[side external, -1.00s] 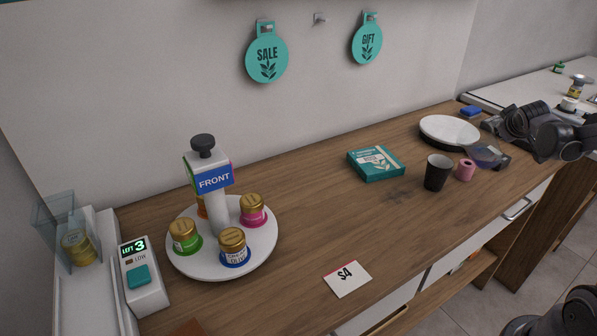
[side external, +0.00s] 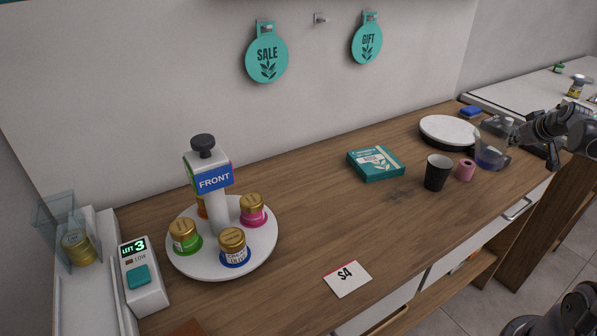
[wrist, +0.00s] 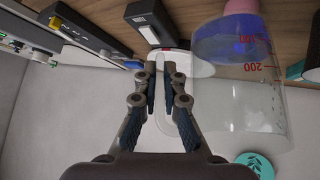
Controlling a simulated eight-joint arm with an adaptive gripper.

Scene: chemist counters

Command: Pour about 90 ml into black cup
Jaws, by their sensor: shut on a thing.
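A clear measuring jug (side external: 491,148) with blue liquid in its bottom stands close to upright, right of the cups. My gripper (wrist: 160,80) is shut on the jug's handle. In the wrist view, the jug's wall (wrist: 245,105) shows red marks; the blue liquid (wrist: 225,50) lies by the lower one, which is hard to read. The black cup (side external: 437,175) stands upright on the counter, left of the jug. Whether the jug touches the counter is unclear.
A small pink cup (side external: 465,170) stands between the black cup and jug. A white round plate (side external: 449,129) lies behind. A teal box (side external: 375,164) is left of the black cup. A carousel (side external: 190,258) with jars is far left. The counter's front middle is mostly clear.

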